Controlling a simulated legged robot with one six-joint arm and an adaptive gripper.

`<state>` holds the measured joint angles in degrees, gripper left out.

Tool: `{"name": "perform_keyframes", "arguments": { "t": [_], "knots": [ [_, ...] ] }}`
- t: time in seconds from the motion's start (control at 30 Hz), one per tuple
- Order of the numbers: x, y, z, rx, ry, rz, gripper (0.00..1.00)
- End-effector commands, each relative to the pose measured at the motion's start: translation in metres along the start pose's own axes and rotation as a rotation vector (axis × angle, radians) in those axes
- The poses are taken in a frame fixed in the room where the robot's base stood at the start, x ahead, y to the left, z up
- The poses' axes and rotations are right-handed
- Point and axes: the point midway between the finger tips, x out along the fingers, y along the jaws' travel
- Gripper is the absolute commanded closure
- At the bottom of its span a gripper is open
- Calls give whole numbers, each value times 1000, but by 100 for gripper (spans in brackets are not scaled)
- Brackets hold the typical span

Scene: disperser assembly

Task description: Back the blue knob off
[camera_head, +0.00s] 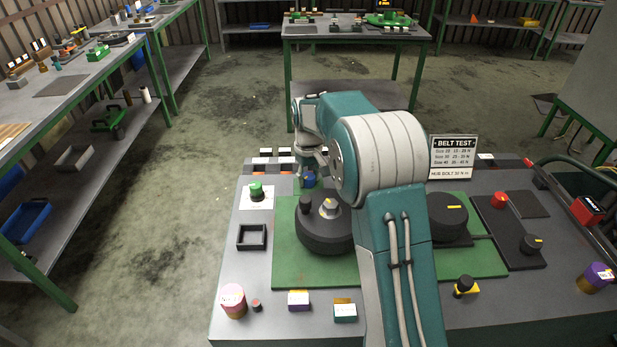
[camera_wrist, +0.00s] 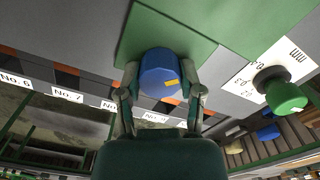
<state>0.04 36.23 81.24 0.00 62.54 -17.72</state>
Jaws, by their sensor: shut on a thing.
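The blue knob (camera_wrist: 158,72) is a faceted round knob with a yellow-orange mark, seen in the middle of the wrist view at the edge of the green mat. My gripper (camera_wrist: 160,84) has a finger on each side of it and is shut on it. In the head view the blue knob (camera_head: 309,180) shows small, below the end of my arm at the back edge of the green mat (camera_head: 290,262). Its underside and the fingertips there are mostly hidden by my wrist.
Behind the knob lies a row of numbered labels (camera_wrist: 67,95). A green knob (camera_head: 256,190) stands on a white card to its left. A large black disc (camera_head: 322,232) is in front. A "BELT TEST" sign (camera_head: 453,158) stands right of my arm. A black square frame (camera_head: 252,237) lies left.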

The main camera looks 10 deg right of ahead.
Motion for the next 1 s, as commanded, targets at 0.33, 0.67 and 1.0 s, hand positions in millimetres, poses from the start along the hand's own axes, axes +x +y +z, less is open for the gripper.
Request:
{"name": "perform_keyframes", "arguments": {
  "t": [0.33,0.67,1.0],
  "knots": [
    [2,0,-1,-310,3,0,99],
    [2,0,-1,-505,3,1,99],
    [2,0,-1,-576,3,1,99]
  ]
}}
